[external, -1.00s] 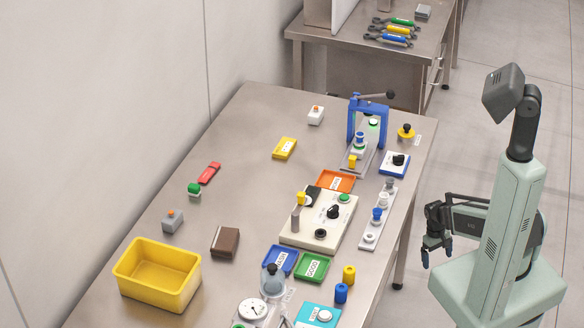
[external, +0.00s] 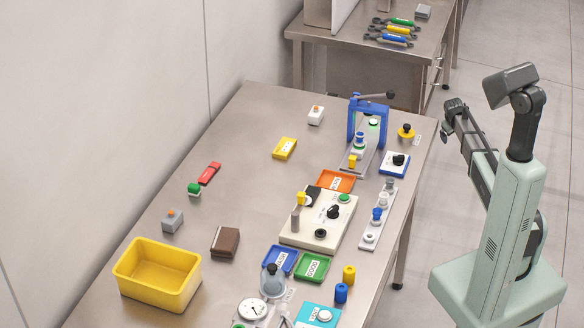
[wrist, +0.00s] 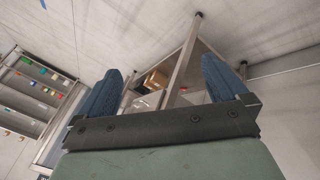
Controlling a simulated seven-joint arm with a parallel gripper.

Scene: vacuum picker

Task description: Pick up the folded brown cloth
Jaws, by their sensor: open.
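The folded brown cloth (external: 225,242) is a small dark brown block lying flat on the steel table, just right of the yellow bin. My gripper (external: 447,128) is raised beyond the table's right edge, far from the cloth. In the wrist view my gripper (wrist: 162,95) shows two blue fingertips spread wide with nothing between them. The cloth cannot be made out in the wrist view.
The yellow bin (external: 157,287) stands at the table's front left. A cream control box (external: 319,222), a blue press frame (external: 352,128) and several small trays fill the table's right half. The table's left middle is mostly clear.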

